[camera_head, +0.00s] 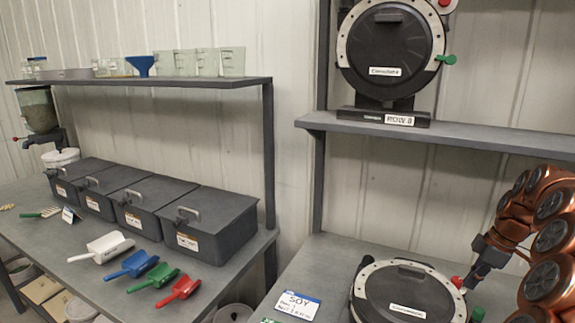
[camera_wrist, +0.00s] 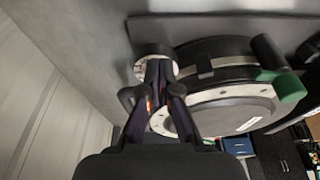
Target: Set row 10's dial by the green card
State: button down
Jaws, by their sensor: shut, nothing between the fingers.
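A round black seed meter with a pale ring (camera_head: 408,291) lies on the table at the lower right of the head view; its row label cannot be read. It also shows in the wrist view (camera_wrist: 222,103). A small pale round dial (camera_wrist: 141,70) sits at its edge, partly hidden by my fingers. My gripper (camera_head: 466,283) is shut and empty at the meter's far right edge, by a red knob (camera_head: 457,282). In the wrist view the fingertips (camera_wrist: 159,70) overlap the dial; contact cannot be told. A sliver of green card (camera_head: 268,321) shows at the bottom edge.
A white card marked SOY with a blue edge (camera_head: 298,305) stands left of the meter. Another meter (camera_head: 390,50) stands on the shelf (camera_head: 470,137) above. The left table holds lidded grey bins (camera_head: 208,223) and coloured scoops (camera_head: 180,290). A green handle (camera_wrist: 284,88) projects from the lower meter.

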jog(key=shift+w+d+b, duration=0.1)
jog(key=shift+w+b, duration=0.45)
jog(key=shift+b, duration=0.15)
dwell(0.4)
jog(key=shift+d, duration=0.25)
notch_tip(320, 180, up, 6)
jog(key=p, duration=0.2)
jog(key=shift+d, duration=0.2)
dwell(0.4)
jog(key=shift+a+r, duration=0.1)
jog(key=shift+r, duration=0.1)
